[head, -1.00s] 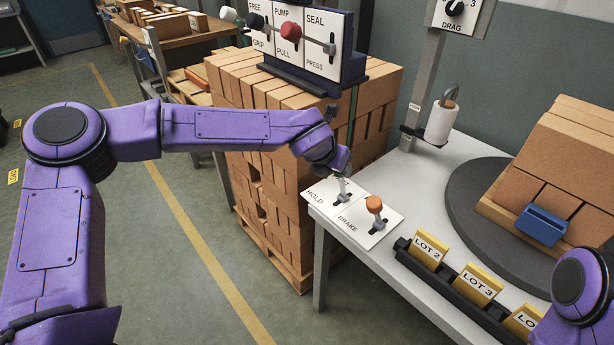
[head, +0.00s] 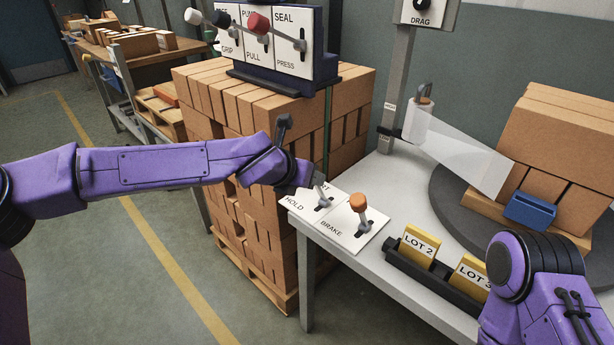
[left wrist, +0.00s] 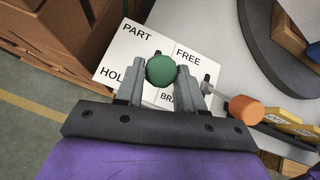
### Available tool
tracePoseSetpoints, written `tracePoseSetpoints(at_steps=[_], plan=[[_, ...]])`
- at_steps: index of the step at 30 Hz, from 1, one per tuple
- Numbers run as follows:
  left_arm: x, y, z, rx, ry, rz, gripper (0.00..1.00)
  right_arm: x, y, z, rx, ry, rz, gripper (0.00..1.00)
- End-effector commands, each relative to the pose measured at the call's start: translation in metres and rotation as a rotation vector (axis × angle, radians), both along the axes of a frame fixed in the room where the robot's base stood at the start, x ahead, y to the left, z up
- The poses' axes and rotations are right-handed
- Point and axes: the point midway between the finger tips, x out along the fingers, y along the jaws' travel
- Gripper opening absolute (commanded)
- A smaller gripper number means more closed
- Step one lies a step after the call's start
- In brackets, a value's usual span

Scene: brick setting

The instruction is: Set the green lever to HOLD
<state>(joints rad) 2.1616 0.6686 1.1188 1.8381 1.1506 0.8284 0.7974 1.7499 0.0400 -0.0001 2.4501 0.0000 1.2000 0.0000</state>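The lever plate (head: 342,231) lies on the table's near left corner, with HOLD, PART, FREE and BRAKE labels in the left wrist view. The green lever's round knob (left wrist: 161,70) sits between my left gripper's (left wrist: 162,80) two fingers, which flank it closely and appear to touch it. In the head view my left gripper (head: 305,180) is at the HOLD/PART side of the plate and hides the knob; a grey rod (head: 320,197) shows below. The orange-knobbed lever (head: 358,202) stands beside it, apart from the fingers. My right gripper is out of view.
A brick stack on a pallet (head: 255,215) stands left of the table, carrying a panel of levers (head: 270,45). Film (head: 465,160) stretches from a roll (head: 418,120) to bricks (head: 560,130) on a turntable. A lot-card rack (head: 440,280) lies right of the plate.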

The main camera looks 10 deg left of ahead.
Motion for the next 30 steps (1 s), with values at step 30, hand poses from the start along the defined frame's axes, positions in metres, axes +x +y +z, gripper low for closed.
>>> tracePoseSetpoints(at_steps=[30], plan=[[-0.071, 0.039, 0.067, 0.001, 0.002, 0.001, 0.62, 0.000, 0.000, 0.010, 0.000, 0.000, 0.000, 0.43]])
